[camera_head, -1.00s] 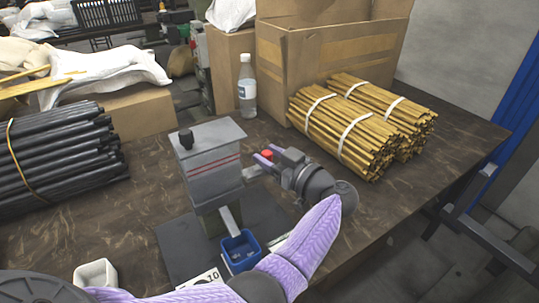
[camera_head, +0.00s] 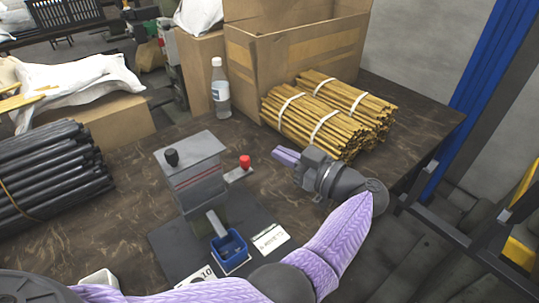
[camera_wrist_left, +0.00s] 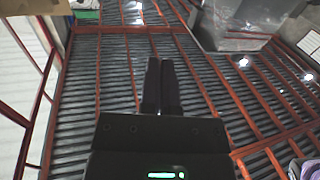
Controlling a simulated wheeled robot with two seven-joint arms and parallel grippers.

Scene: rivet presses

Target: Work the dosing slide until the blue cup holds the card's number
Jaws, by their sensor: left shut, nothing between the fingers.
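The grey dosing press (camera_head: 190,172) stands on a dark base plate, with a black knob (camera_head: 172,157) on top. Its slide (camera_head: 238,174) sticks out to the right and carries a red knob (camera_head: 245,161). A chute slopes down to the blue cup (camera_head: 229,250), which has small dark pieces inside that I cannot count. A white card (camera_head: 202,276) reading 10 lies at the front, partly hidden by my arm. My left gripper (camera_head: 277,154) is shut and empty, right of the red knob and apart from it. Its shut fingers show in the left wrist view (camera_wrist_left: 161,85). My right gripper is out of view.
A second printed card (camera_head: 270,240) lies right of the blue cup. A white container (camera_head: 101,279) is at front left. Black rods (camera_head: 50,170) lie left; tied yellow rods (camera_head: 315,122), a bottle (camera_head: 220,90) and a cardboard box (camera_head: 290,60) stand behind.

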